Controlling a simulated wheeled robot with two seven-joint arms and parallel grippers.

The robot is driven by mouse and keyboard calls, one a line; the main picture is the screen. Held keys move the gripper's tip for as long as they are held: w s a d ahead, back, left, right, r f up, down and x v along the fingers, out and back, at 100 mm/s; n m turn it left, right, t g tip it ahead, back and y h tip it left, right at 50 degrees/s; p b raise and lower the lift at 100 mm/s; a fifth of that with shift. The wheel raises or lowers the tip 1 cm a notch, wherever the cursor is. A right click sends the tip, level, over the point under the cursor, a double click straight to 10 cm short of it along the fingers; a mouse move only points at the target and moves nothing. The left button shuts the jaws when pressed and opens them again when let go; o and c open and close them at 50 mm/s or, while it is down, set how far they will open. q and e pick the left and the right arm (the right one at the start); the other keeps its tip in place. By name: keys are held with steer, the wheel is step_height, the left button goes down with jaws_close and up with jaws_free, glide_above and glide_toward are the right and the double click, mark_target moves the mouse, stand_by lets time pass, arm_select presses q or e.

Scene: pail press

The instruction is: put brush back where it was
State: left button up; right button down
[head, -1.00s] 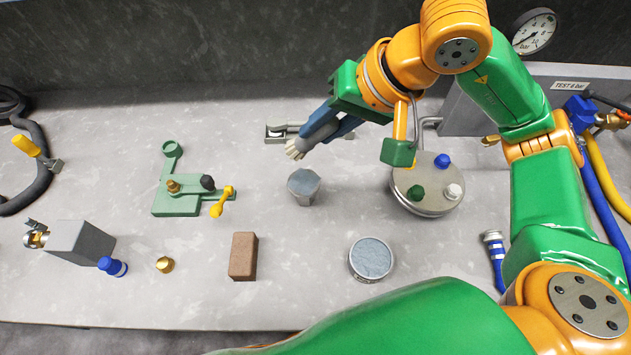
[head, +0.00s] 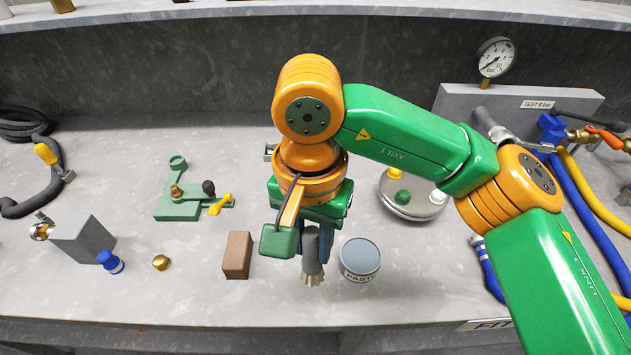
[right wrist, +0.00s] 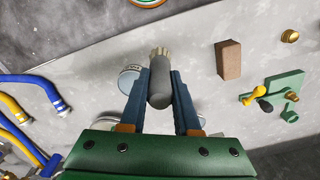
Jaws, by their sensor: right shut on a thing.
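My right gripper (head: 313,248) is shut on a brush with a grey handle (head: 313,262) and pale bristles. The bristles point toward the bench's front edge, between the brown block and the paste tin (head: 360,260). In the right wrist view the brush (right wrist: 160,82) sits between the two blue fingers of the gripper (right wrist: 158,88), bristles pointing away from the palm. The paste tin (right wrist: 129,80) shows beside the left finger there. I cannot tell how high the brush is above the bench. My left gripper is not in view.
A brown block (head: 236,256) stands left of the brush. A green fixture (head: 180,208), a grey block (head: 84,240) and a brass piece (head: 161,262) are farther left. A round lid with knobs (head: 415,208) lies right. My arm hides the bench middle.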

steer(key=w+f+p, duration=0.1)
steer(key=f, duration=0.2)
steer(key=w+f+p, duration=0.1)
steer(key=w+f, duration=0.1)
steer(key=f, duration=0.1)
steer(key=w+f+p, duration=0.1)
steer(key=f, duration=0.1)
steer(key=shift+w+f, duration=0.4)
steer(key=shift+s+f, duration=0.1)
steer(key=shift+f, duration=0.05)
steer(key=c, duration=0.6)
jaws_free()
steer(key=shift+c, duration=0.2)
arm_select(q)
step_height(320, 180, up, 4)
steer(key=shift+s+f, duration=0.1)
